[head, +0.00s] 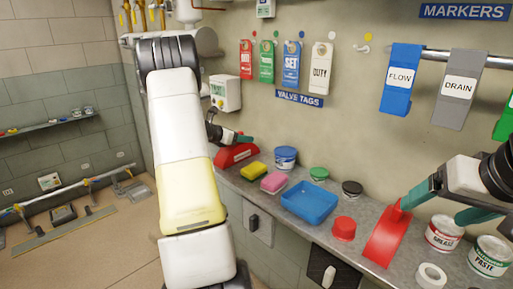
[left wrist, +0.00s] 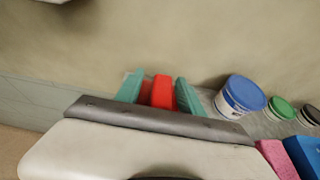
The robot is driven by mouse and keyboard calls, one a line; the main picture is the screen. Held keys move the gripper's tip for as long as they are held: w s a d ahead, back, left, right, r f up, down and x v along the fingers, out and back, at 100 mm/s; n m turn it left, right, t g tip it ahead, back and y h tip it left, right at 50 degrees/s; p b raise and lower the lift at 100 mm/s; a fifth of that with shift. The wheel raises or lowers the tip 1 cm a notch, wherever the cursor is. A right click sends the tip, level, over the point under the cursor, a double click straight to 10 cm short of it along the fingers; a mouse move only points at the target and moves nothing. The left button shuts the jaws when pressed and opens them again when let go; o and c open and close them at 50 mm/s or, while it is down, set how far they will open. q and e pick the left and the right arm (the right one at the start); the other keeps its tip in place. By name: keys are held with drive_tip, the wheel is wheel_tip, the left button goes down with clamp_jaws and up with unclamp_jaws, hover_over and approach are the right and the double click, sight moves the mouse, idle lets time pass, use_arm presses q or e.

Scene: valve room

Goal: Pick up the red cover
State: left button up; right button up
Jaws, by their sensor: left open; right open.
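A red wedge-shaped piece (head: 236,154) lies on the counter at the back left. My left gripper (head: 243,138) is over it, open; in the left wrist view red (left wrist: 162,92) shows between its teal fingers (left wrist: 158,92). A second, larger red wedge-shaped piece (head: 387,238) stands at the counter's front right. My right gripper (head: 440,204) is open beside and above it, one teal finger overlapping its upper end; I cannot tell whether they touch. A small red cap-like piece (head: 344,229) sits between them. I cannot tell which is the cover.
On the grey counter are a blue tray (head: 303,214), pink block (head: 274,182), yellow block (head: 253,171), blue-lidded tub (head: 285,157), green lid (head: 318,174) and dark lid (head: 352,188). Grease (head: 444,232) and paste (head: 489,256) cans and a white tape roll (head: 431,275) are at right.

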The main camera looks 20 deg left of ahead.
use_arm(q)
clamp_jaws()
idle(0.3)
